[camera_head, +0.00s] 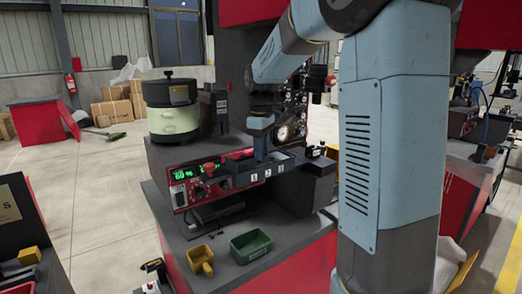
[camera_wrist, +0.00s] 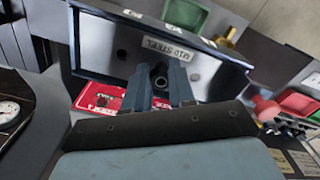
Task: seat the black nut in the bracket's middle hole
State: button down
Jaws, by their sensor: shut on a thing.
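My gripper (camera_wrist: 160,82) is shut on the black nut (camera_wrist: 160,76), which shows as a dark ring between the fingertips in the wrist view.
A red control panel (camera_head: 200,188) with a green display is below the bracket. A green-and-black bowl feeder (camera_head: 173,115) stands behind left. A green tray (camera_head: 250,247) and yellow cup (camera_head: 200,261) stand on the lower bench. A red knob (camera_wrist: 265,107) is right of the bracket.

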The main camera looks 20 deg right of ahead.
jog(key=shift+f, duration=0.7)
jog(key=c, duration=0.9)
grip_release()
jog(key=shift+o, duration=0.2)
jog(key=shift+r, duration=0.1)
notch_tip(320, 180, up, 14)
jog(key=shift+f, duration=0.2)
